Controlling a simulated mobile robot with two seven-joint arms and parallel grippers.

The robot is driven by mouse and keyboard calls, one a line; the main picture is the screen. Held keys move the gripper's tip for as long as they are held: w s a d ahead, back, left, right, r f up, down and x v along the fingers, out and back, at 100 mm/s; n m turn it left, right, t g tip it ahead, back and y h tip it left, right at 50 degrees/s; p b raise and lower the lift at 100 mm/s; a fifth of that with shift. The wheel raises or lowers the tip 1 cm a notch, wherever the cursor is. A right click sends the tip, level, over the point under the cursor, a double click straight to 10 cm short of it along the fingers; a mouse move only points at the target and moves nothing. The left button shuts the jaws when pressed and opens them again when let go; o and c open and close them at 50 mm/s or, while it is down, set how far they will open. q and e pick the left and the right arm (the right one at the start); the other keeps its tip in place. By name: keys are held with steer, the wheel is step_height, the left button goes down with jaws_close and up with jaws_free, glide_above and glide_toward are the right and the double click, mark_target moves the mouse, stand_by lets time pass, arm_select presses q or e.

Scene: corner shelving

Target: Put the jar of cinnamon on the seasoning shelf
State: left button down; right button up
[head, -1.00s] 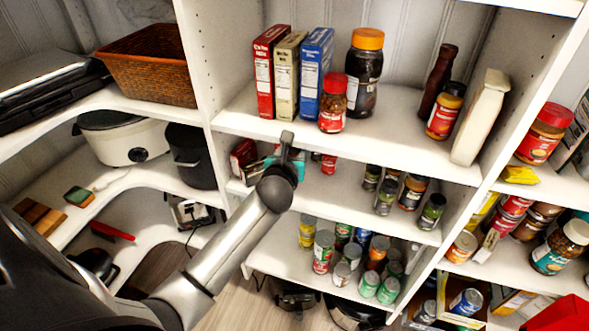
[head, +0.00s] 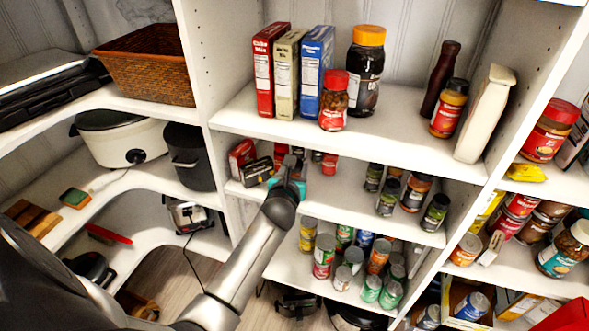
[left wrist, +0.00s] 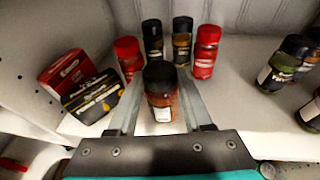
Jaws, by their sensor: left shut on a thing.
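A small jar with a black lid and reddish-brown contents (left wrist: 161,88) stands between the fingers of my left gripper (left wrist: 160,98) in the left wrist view. The gripper is shut on it; I cannot read its label, so I cannot confirm it is the cinnamon. In the head view my left gripper (head: 291,180) is at the left part of the middle shelf (head: 335,202), and the held jar is mostly hidden there. Behind the jar stand two dark-lidded spice jars (left wrist: 153,40) and two red-topped ones (left wrist: 206,52). I cannot tell whether the held jar touches the shelf. My right gripper is not in view.
A black box (head: 257,171) and a red box (head: 241,156) lie close left of the gripper. Several dark-lidded jars (head: 389,195) stand to its right, with bare shelf between. The upper shelf (head: 380,132) overhangs; cans (head: 323,255) stand below.

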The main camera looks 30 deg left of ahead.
arm_select(q)
steer(key=shift+c, duration=1.6)
jaws_free()
steer(key=shift+f, duration=0.1)
steer(key=shift+s+r, duration=0.15)
steer(key=shift+r, duration=0.1)
steer(key=p+v, duration=0.2)
steer(key=v, duration=0.9)
steer(key=shift+s+d, duration=0.15)
steer(key=shift+s, duration=0.15)
